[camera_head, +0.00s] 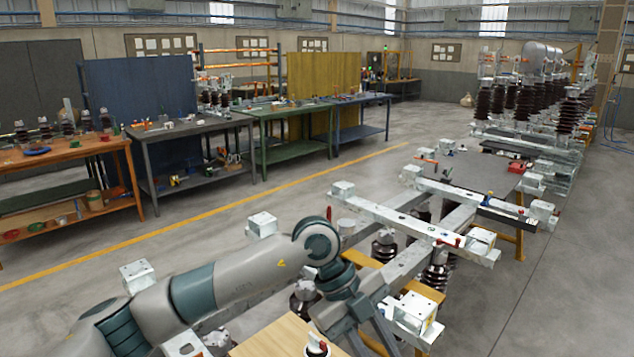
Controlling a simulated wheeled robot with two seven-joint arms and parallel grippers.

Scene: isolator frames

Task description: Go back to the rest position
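My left arm comes in from the lower left and bends down at its teal wrist over the near isolator frame. The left gripper (362,328) points downward at the bottom of the view. Its fingertips run toward the picture's lower edge, and I cannot tell how far apart they are or whether they hold anything. My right arm and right gripper are not in view. The near isolator frame (405,222) has pale metal beams, white block ends and dark ribbed insulators (436,277) below.
A light wooden board (268,340) lies below the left wrist, with a small red-and-white part (317,345) on it. A grey-topped table (470,172) and more isolators (520,105) stand behind. Workbenches (190,125) line the left. The floor at right (570,290) is clear.

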